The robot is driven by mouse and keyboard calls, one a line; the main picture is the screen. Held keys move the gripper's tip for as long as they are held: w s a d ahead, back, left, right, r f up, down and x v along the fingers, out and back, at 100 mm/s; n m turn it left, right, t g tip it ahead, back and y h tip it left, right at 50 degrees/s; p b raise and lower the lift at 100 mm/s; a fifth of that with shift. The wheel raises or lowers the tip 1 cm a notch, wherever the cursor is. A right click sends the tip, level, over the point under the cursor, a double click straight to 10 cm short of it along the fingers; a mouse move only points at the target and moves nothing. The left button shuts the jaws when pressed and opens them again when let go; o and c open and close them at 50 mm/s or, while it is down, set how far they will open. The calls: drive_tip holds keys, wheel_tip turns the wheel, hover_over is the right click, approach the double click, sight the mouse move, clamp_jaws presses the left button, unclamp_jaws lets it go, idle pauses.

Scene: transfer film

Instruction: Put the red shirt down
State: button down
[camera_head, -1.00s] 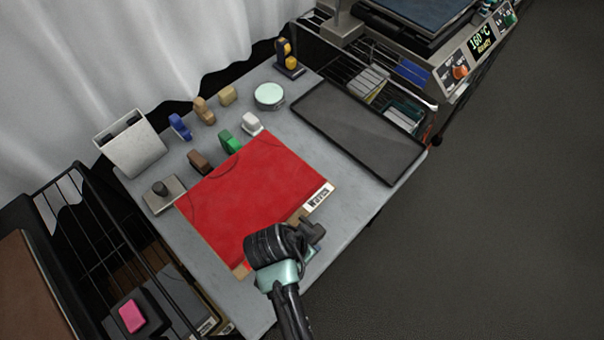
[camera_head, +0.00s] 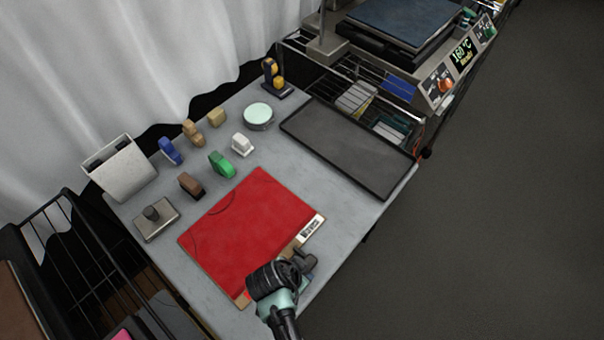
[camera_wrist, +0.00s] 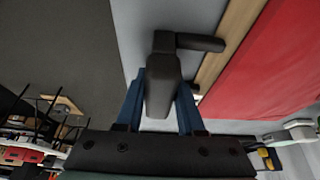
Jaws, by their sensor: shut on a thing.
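The red shirt (camera_head: 245,225) lies flat on a wooden board with a white printed label (camera_head: 311,228) at its right edge. It is over the grey table; I cannot tell whether the board fully touches the top. The shirt also shows at the right of the wrist view (camera_wrist: 270,75), beside the board's bare wooden edge (camera_wrist: 228,45). My gripper (camera_wrist: 160,95) has its blue fingers on both sides of the dark handle (camera_wrist: 165,65) fixed to that edge. In the head view my gripper (camera_head: 298,262) is at the shirt's near right side.
Blue (camera_head: 171,151), brown (camera_head: 191,185), green (camera_head: 221,164) and white (camera_head: 242,144) small items stand behind the shirt. A block with a knob (camera_head: 156,218) is left of it. A dark tray (camera_head: 350,150) lies to the right. Bare table separates tray and shirt.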

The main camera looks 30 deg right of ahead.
drive_tip(key=c, duration=0.5)
unclamp_jaws()
